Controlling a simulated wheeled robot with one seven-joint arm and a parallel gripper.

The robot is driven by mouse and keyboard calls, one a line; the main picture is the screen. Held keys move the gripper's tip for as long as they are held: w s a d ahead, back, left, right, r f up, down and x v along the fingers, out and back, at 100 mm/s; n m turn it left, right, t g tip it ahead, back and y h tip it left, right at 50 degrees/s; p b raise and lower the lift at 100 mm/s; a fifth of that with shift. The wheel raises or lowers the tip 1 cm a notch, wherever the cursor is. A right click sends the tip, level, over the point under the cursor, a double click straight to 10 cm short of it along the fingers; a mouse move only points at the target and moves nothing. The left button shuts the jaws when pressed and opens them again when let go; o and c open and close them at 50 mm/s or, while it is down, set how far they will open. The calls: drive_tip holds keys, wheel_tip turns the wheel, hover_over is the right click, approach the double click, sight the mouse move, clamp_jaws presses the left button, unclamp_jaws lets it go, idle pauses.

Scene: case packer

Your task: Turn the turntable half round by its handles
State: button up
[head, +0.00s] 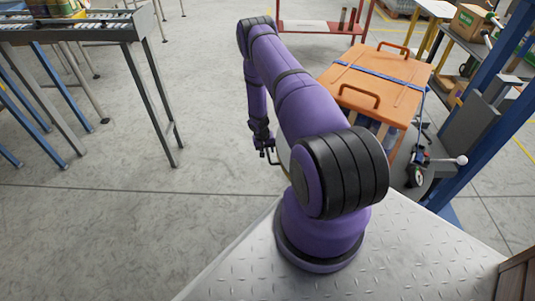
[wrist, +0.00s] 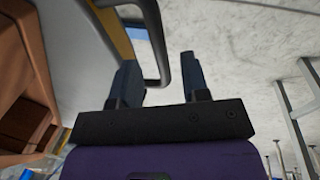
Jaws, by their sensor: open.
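A pale grey disc edge, apparently the turntable (head: 284,158), shows beside my arm in the head view; my arm hides much of it. In the wrist view a grey surface with a yellow edge (wrist: 128,22) carries a dark looped handle (wrist: 160,45). My gripper (wrist: 158,66) is open, its two fingers apart. The handle's bar appears between the fingers in the picture; I see no contact, and cannot tell its depth. In the head view my gripper (head: 267,154) hangs low beside the disc.
A roller conveyor (head: 95,24) on legs stands at the left. A blue post (head: 490,115) and shelving with boxes (head: 470,22) are at the right. A red-framed stand (head: 318,27) is at the back. Open floor (head: 200,60) lies left of my arm.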

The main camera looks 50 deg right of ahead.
drive_tip(key=shift+s+d+f, duration=0.1)
drive_tip(key=shift+f, duration=0.55)
drive_tip(key=shift+s+d+f, duration=0.1)
drive_tip(key=shift+f, duration=0.5)
clamp_jaws()
drive_tip(key=shift+w+d, duration=0.1)
drive_tip(key=shift+w, duration=0.1)
